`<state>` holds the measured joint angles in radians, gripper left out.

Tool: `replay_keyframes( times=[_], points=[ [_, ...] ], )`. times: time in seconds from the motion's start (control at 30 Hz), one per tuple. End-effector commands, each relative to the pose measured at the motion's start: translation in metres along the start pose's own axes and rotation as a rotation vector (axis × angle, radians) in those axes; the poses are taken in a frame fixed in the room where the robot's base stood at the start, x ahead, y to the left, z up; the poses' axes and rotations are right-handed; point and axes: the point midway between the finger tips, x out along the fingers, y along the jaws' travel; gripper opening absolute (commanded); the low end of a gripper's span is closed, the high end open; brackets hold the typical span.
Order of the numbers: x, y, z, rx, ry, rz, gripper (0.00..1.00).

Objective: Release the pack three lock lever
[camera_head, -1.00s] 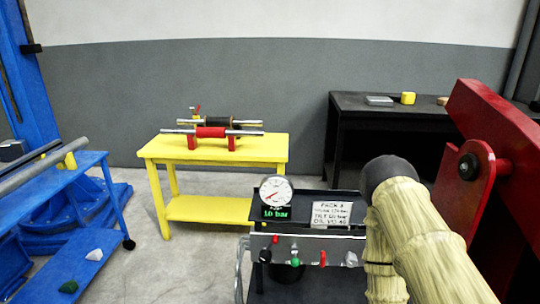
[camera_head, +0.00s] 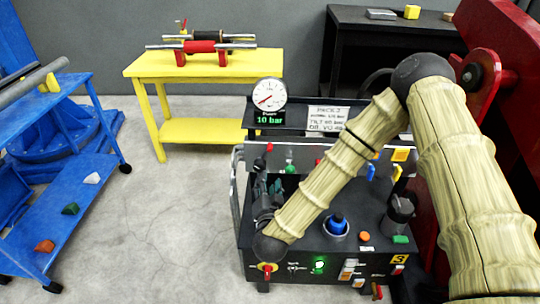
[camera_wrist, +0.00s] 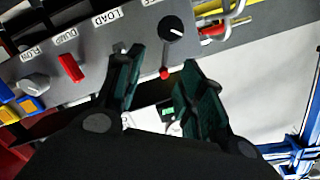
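The lock lever (camera_wrist: 166,60), a thin stem with a red ball tip on a round black pivot, is on the grey panel in the wrist view. Its label is cut off at the top edge. Its red tip shows in the head view (camera_head: 270,147) at the panel's left end. My gripper (camera_wrist: 160,66) is open in the wrist view, its two dark green fingers either side of the lever's red end. I see a gap on each side and no clear contact. In the head view my gripper is small and dark beside my wrist, partly hidden.
A gauge (camera_head: 268,95) reads 10 bar beside a pack 3 sign (camera_head: 328,119). A yellow table (camera_head: 205,69) and blue cart (camera_head: 75,160) stand left. Floor between is clear.

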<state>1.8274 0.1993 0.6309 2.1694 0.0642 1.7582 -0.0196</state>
Motion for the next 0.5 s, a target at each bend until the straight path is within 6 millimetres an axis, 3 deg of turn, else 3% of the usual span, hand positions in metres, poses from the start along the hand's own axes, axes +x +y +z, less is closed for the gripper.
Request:
replay_keyframes(
  times=[0.1, 0.2, 0.37, 0.5],
  points=[
    [0.011, -0.016, -0.022, 0.042, 0.098, -0.003, 0.39],
    [0.015, -0.022, -0.032, 0.057, 0.134, -0.003, 0.39],
    [0.025, -0.023, -0.036, 0.06, 0.141, -0.003, 0.39],
    [0.045, -0.023, -0.039, 0.059, 0.141, -0.003, 0.39]
  ],
)
